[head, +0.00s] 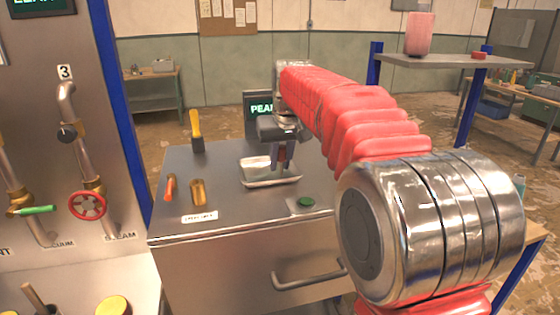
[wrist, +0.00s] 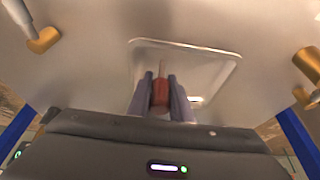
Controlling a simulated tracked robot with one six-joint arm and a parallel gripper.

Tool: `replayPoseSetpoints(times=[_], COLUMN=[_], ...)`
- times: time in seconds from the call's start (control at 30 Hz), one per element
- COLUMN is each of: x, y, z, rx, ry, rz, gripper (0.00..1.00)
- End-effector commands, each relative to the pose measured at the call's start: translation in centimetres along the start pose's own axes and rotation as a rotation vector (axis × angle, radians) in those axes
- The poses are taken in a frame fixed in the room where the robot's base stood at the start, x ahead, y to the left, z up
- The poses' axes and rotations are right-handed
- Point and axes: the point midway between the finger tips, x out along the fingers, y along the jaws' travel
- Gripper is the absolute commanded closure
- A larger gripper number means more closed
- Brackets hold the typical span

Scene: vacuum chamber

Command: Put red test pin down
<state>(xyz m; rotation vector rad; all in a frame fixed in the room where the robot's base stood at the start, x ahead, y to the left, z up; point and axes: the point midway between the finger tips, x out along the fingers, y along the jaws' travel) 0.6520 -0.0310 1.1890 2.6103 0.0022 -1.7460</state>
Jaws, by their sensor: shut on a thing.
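In the wrist view my gripper (wrist: 160,97) is shut on the red test pin (wrist: 160,91), which sits between the two fingers. The tray (wrist: 222,62) lies behind the pin in that view. I cannot tell whether the pin touches the tray. In the head view the pin is mostly hidden by the fingers.
On the cabinet top (head: 225,160) stand a brass cylinder (head: 198,192), an orange-handled tool (head: 170,187) and a yellow-handled tool (head: 195,127) left of the tray. A green button (head: 306,202) is in front right. A panel with pipes and a red valve wheel (head: 87,205) stands left.

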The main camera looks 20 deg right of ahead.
Motion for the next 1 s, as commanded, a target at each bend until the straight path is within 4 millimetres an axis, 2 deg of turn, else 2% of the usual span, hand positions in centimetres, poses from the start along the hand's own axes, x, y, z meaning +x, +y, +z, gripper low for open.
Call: replayPoseSetpoints(times=[0.23, 0.27, 0.5, 0.83, 1.0], x=[0.1, 0.1, 0.1, -0.1, -1.5], y=[0.0, 0.0, 0.0, 0.0, 0.0], z=[0.1, 0.0, 0.0, -0.1, -0.1], rx=[0.000, 0.000, 0.000, 0.000, 0.000], ry=[0.000, 0.000, 0.000, 0.001, 0.003], rz=[0.000, 0.000, 0.000, 0.000, 0.000], gripper=[1.00, 0.80, 0.63, 0.62, 0.62])
